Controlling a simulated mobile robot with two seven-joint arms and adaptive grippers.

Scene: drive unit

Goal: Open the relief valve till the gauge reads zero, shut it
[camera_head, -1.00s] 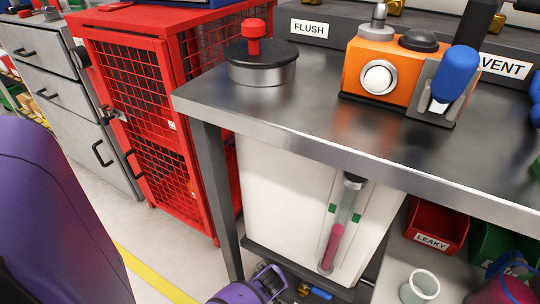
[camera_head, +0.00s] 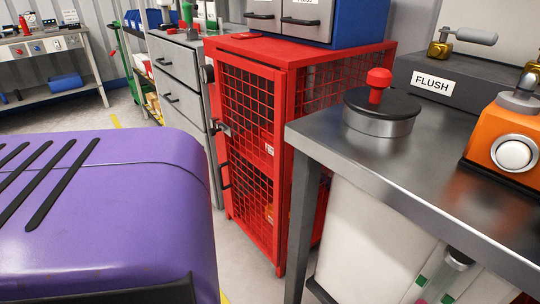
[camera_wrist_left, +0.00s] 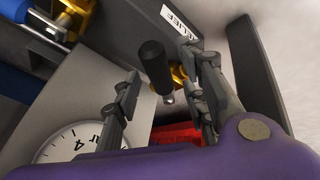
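In the left wrist view, my left gripper (camera_wrist_left: 160,66) is open. Its two fingers stand apart on either side of a black handle (camera_wrist_left: 153,60) with a metal stem and brass parts behind it. Neither finger visibly touches the handle; the exact depth between them is hard to tell. A label reading RELIEF (camera_wrist_left: 184,18) sits on the dark block above it. A white gauge (camera_wrist_left: 72,142) shows partly at lower left; its needle is not visible. The relief valve, the gauge and both grippers are out of the head view.
In the head view, a steel bench (camera_head: 342,150) bears a round black-topped pot with a red knob (camera_head: 379,86), a FLUSH block (camera_head: 433,84) and an orange unit (camera_head: 500,140). A red mesh cabinet (camera_head: 248,140) stands beside it. In the wrist view, another brass fitting (camera_wrist_left: 78,15) lies at upper left.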

